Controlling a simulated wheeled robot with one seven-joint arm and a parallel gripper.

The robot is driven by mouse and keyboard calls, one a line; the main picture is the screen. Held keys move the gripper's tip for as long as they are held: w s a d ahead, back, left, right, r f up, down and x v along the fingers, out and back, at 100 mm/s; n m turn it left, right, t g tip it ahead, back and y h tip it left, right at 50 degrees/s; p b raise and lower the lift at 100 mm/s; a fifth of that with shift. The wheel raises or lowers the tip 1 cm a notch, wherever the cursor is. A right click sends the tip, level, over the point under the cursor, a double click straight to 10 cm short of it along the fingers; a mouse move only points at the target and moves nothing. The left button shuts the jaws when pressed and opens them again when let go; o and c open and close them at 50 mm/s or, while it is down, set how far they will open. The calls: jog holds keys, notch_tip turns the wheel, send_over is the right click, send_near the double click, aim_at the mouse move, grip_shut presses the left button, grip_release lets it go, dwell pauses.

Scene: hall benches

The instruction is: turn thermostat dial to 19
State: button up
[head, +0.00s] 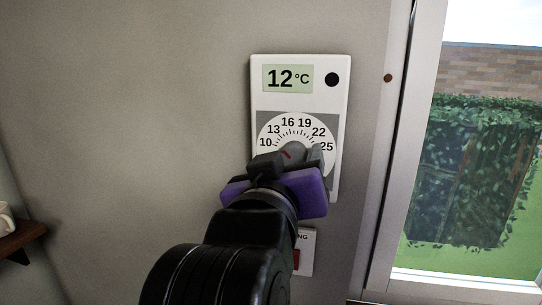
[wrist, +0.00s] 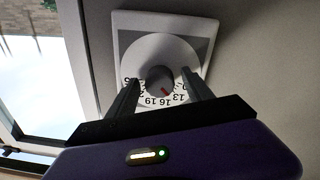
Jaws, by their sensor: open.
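The white thermostat (head: 341,100) is on the wall; it also shows in the wrist view (wrist: 122,25). Its display (head: 288,78) reads 12 °C. The round dial scale (head: 290,127) carries numbers from 10 to 25. The grey knob (wrist: 158,76) at its centre has a red mark, which lies toward the low-number side. My gripper (head: 292,157) is in front of the dial's lower part and partly hides the knob in the head view. In the wrist view its fingers (wrist: 161,84) are open, one on either side of the knob. I cannot tell whether they touch it.
A small white plate with a red part (head: 306,240) is on the wall below the thermostat, partly hidden by my arm. A window frame (head: 392,190) stands close on the right. A shelf (head: 22,238) with a white cup (head: 6,218) is at far left. The wall between is bare.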

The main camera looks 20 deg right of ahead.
grip_shut()
dwell(0.3)
jog(key=shift+f+b, duration=0.1)
jog(key=shift+b, duration=0.25)
jog(key=m+b, duration=0.8)
jog(key=m, duration=0.1)
jog(key=shift+m, duration=0.4)
jog(key=shift+m+b, duration=0.75)
jog(key=shift+m, duration=0.05)
